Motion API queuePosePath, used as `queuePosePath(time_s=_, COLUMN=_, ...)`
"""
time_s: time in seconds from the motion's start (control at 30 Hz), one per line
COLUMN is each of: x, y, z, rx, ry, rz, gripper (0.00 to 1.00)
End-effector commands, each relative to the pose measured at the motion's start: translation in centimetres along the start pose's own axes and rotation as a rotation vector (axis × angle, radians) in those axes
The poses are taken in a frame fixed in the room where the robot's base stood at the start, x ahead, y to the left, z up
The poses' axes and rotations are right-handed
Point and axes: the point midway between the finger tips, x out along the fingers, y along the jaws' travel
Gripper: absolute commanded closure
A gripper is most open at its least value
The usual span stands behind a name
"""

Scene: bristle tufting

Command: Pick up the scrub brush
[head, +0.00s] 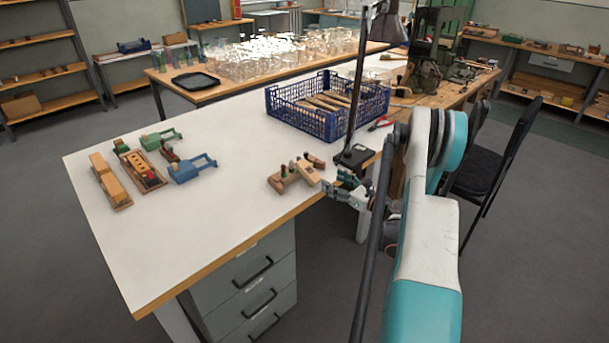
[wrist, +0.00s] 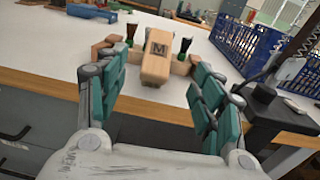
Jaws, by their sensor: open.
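A pale wooden block marked "M" (wrist: 157,57), which may be the scrub brush, stands out toward me near the table's front edge in the wrist view. Bristles cannot be made out on it. In the head view a pale wooden block (head: 308,172) leans among brown wooden pieces (head: 283,181). My gripper (wrist: 160,75) is open, its teal fingers to the left and right of the marked block in the picture, with nothing held. In the head view my gripper (head: 342,188) is at the table edge, right of the block and apart from it.
A black lamp base (head: 354,157) with an upright pole stands close behind my gripper. A blue crate (head: 300,115) holds wooden pieces. Blue, green and wooden tools (head: 192,168) lie at the left. The white table (head: 225,220) is clear in front.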

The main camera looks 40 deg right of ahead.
Motion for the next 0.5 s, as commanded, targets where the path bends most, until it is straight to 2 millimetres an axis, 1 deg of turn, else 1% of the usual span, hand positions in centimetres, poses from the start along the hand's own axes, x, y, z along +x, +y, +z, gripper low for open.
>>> queuePosePath(time_s=0.07, x=0.1, y=-0.2, z=-0.3, rx=0.015, ry=-0.01, rz=-0.003, gripper=0.38)
queuePosePath(time_s=0.13, x=0.9, y=-0.2, z=-0.4, rx=0.019, ry=-0.012, rz=-0.003, gripper=0.38)
queuePosePath(time_s=0.4, x=5.9, y=-0.2, z=-0.4, rx=0.017, ry=-0.011, rz=-0.002, gripper=0.38)
queuePosePath(time_s=0.5, x=7.2, y=-0.2, z=-0.3, rx=0.016, ry=-0.011, rz=-0.003, gripper=0.38)
